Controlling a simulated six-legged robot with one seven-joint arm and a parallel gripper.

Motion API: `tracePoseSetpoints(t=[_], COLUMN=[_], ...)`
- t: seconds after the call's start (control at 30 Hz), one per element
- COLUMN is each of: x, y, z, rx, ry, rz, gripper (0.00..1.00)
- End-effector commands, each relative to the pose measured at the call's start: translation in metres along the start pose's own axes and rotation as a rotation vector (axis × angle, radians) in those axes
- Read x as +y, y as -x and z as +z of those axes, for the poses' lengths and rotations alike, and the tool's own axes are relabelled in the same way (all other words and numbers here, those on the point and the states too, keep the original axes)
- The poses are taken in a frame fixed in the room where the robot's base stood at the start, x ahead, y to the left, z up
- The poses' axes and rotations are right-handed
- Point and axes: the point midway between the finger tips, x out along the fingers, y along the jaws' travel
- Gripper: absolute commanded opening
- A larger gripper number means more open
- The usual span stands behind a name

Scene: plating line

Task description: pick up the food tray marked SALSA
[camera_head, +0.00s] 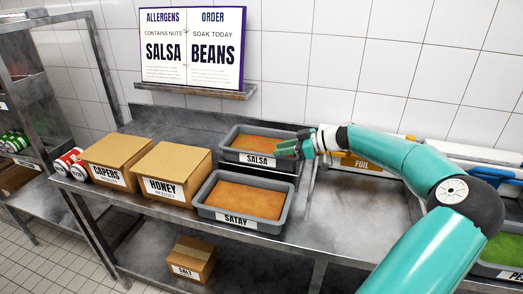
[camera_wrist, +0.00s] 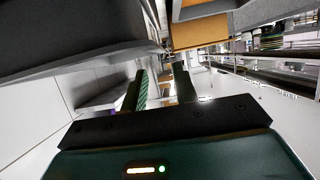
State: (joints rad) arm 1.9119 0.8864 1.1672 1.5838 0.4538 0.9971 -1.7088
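The grey food tray marked SALSA (camera_head: 232,155) holds orange food and sits level on a low dark stand behind the SATAY tray (camera_head: 213,213). Its white label faces front. My gripper (camera_head: 286,149) is at the right end of the SALSA tray, near its rim, with the arm reaching in from the right. In the wrist view my gripper (camera_wrist: 160,82) has its two fingers apart, with a gap between them. I cannot tell whether the fingers touch the tray or straddle its rim.
CAPERS (camera_head: 113,163) and HONEY (camera_head: 172,174) boxes stand left of the trays. A FOIL box (camera_head: 360,163) lies to the right. The open ALLERGENS and ORDER board (camera_head: 192,45) stands on a wall shelf behind. A SALT box (camera_head: 191,260) is on the lower shelf. The counter right of SATAY is clear.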

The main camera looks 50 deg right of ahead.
Motion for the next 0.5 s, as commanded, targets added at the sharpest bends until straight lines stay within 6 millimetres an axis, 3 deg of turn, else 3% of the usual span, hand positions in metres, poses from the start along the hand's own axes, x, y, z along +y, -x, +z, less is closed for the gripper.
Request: tracePoseSetpoints(t=[0.1, 0.33, 0.5], x=[0.000, 0.002, 0.007], y=[-0.021, -0.039, -0.065], z=[0.000, -0.001, -0.002], rx=[0.000, 0.000, -0.001], ry=[0.000, 0.000, 0.001], rz=[-0.004, -0.005, -0.007], gripper=[0.29, 0.29, 0.29])
